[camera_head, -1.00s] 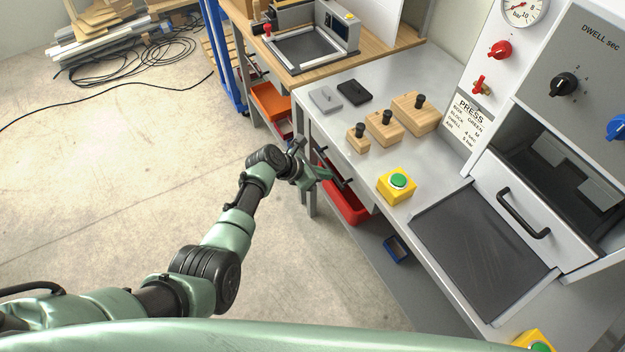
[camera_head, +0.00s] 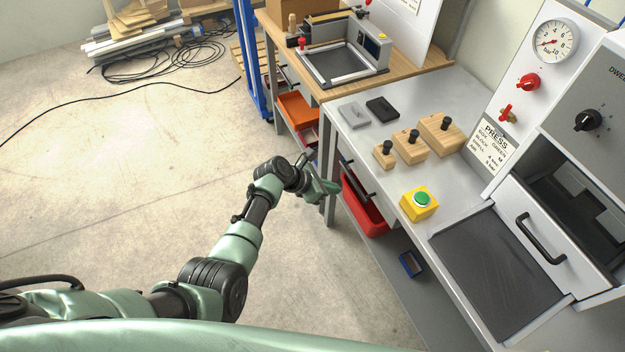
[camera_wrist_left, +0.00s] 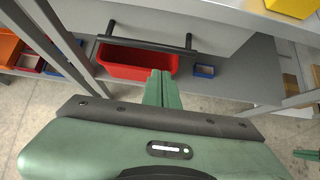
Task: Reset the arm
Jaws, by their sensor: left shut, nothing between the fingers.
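My left arm comes in from the left in the head view, and its green gripper (camera_head: 328,187) hangs in front of the grey workbench, beside the drawer handles and below the bench top. In the left wrist view the left gripper's green fingers (camera_wrist_left: 162,88) are together with nothing between them. They point toward the red bin (camera_wrist_left: 128,62) on the lower shelf and overlap it in the picture. A dark bar handle (camera_wrist_left: 147,44) lies just beyond. My right gripper does not show in the head view.
The bench holds wooden blocks with black knobs (camera_head: 411,146), a yellow box with a green button (camera_head: 420,203) and the press with its handle (camera_head: 540,239). The red bin also shows in the head view (camera_head: 362,207), near a blue bin (camera_head: 411,264). Open floor (camera_head: 110,190) lies left.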

